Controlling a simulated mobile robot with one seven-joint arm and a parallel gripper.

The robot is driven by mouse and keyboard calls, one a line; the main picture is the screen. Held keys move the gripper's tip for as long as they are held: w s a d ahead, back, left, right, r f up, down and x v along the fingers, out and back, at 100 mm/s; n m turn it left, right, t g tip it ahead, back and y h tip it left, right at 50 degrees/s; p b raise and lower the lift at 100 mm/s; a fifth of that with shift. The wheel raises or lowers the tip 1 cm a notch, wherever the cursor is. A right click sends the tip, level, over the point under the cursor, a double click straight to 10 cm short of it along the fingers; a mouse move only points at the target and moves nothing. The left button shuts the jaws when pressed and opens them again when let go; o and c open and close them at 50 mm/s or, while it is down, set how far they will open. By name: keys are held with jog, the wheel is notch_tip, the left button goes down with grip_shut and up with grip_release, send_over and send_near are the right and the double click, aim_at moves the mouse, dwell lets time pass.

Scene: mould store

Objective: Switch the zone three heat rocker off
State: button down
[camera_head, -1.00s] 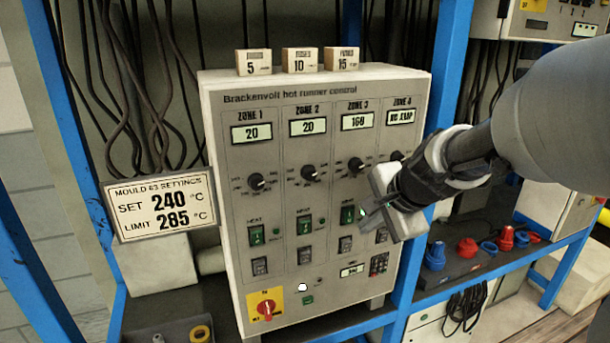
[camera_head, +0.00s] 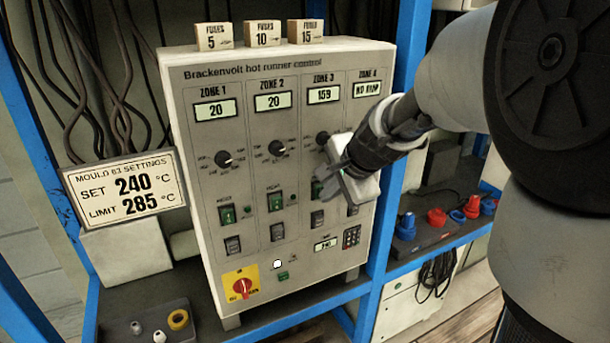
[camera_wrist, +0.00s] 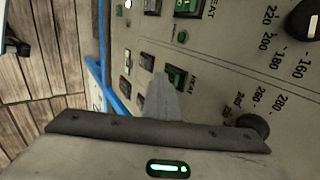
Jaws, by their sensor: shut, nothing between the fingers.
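The Brackenvolt hot runner control panel (camera_head: 262,150) stands on the blue shelf rack. The zone three heat rocker (camera_head: 317,190) is a green switch low in the zone 3 column, partly hidden by my gripper (camera_head: 328,185). The zone 3 display (camera_head: 323,96) reads 159. In the wrist view, the nearest green heat rocker (camera_wrist: 177,78) is just beyond the tip of my shut finger pair (camera_wrist: 163,97). My gripper holds nothing. I cannot tell whether it touches the rocker, nor which way the rocker is set.
Similar heat rockers sit in zone 1 (camera_head: 228,214) and zone 2 (camera_head: 275,202), with grey switches below. Knobs (camera_head: 277,147) are above them. A red rotary switch (camera_head: 242,287) is at lower left.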

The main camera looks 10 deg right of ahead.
jog(key=shift+r+p, duration=0.7)
jog(key=shift+r, duration=0.1)
